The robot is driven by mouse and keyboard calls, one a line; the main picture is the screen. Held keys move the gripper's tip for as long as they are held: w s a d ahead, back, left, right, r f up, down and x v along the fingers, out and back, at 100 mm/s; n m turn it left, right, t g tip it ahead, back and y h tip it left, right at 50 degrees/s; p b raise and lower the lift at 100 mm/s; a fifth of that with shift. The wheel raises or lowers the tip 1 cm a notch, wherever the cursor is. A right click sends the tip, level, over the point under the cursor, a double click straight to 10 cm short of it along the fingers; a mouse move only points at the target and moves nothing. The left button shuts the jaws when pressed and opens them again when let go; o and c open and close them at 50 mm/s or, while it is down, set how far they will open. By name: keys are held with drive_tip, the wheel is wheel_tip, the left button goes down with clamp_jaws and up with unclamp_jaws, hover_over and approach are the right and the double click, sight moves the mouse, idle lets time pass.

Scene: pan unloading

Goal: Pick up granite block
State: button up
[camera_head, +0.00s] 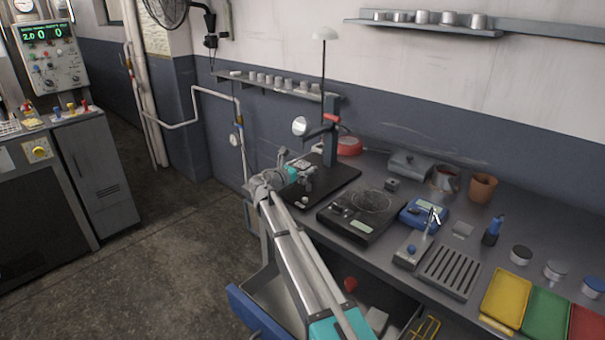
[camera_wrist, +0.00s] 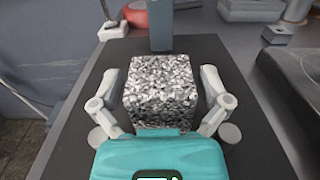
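The granite block (camera_wrist: 160,90) is a black-and-white speckled cube. In the wrist view it stands on the black plate (camera_wrist: 70,125), in front of a dark upright post. My gripper (camera_wrist: 160,84) is over it, with one grey finger on its left and one on its right. The fingers look spread, with narrow gaps to the block's sides; contact is not clear. In the head view my gripper (camera_head: 302,172) is low over the black plate (camera_head: 338,178) at the bench's left end, and the block is mostly hidden there.
The post (camera_head: 331,145) with a lamp stands behind the plate. A black hot plate (camera_head: 350,228) is just right of it. A blue device (camera_head: 420,212), a slotted rack (camera_head: 448,272) and coloured trays (camera_head: 506,298) fill the bench farther right. A drawer (camera_head: 262,312) stands open below.

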sight(303, 164)
drive_tip(key=c, duration=1)
drive_tip(key=shift+r, duration=0.2)
wheel_tip(303, 164, up, 3)
drive_tip(key=p, duration=0.4)
drive_tip(key=shift+r, duration=0.2)
drive_tip(key=v, duration=1.8)
drive_tip(key=shift+f, duration=0.15)
